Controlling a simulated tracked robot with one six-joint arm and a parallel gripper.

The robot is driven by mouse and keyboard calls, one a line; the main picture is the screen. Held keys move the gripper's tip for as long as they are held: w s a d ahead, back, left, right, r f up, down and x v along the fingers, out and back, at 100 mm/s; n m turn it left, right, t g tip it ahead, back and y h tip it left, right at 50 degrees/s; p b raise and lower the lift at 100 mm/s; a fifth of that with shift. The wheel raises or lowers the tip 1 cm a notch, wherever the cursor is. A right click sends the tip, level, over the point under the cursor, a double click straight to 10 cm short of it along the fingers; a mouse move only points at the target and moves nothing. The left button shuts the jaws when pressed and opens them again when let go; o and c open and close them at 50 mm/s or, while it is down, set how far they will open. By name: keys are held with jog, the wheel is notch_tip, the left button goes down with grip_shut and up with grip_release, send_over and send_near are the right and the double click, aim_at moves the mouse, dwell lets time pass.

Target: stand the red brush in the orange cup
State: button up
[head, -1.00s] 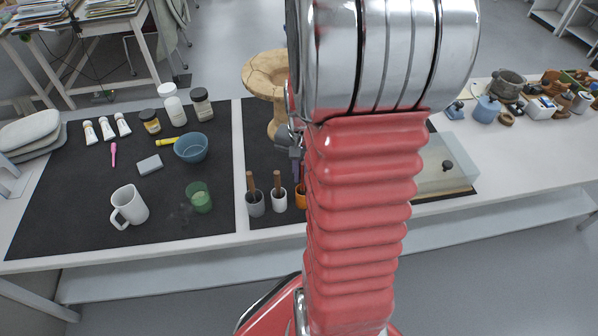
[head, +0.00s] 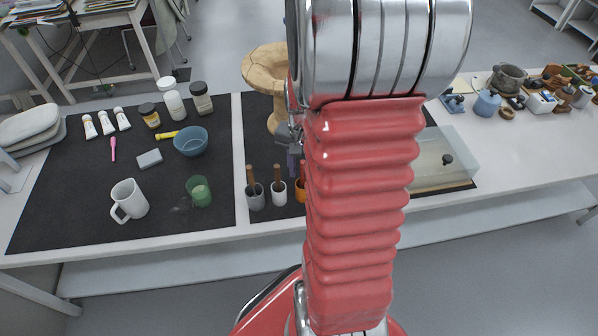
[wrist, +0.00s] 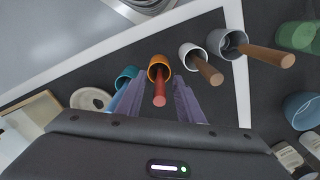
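The orange cup (wrist: 152,69) stands upright on the dark mat; in the head view only its left part (head: 300,195) shows beside my arm. The red brush (wrist: 159,92) stands in the orange cup, its handle rising out of the mouth and leaning towards the wrist camera. Its lower end is hidden inside the cup. My gripper (wrist: 159,86) is open, with one translucent purple finger on each side of the handle and a gap to both. In the head view my gripper (head: 293,158) is above the cup, partly hidden by my arm.
A white cup (wrist: 190,55) and a grey cup (wrist: 228,43), each with a brown-handled tool, stand close beside the orange cup. A teal cup (wrist: 125,76) is on its other side. A green cup (head: 199,191), mug (head: 129,201) and blue bowl (head: 191,141) stand farther left.

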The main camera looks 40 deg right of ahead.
jog(key=shift+r, duration=0.2)
notch_tip(320, 180, up, 13)
jog(key=shift+r, duration=0.15)
dwell(0.5)
dwell(1.2)
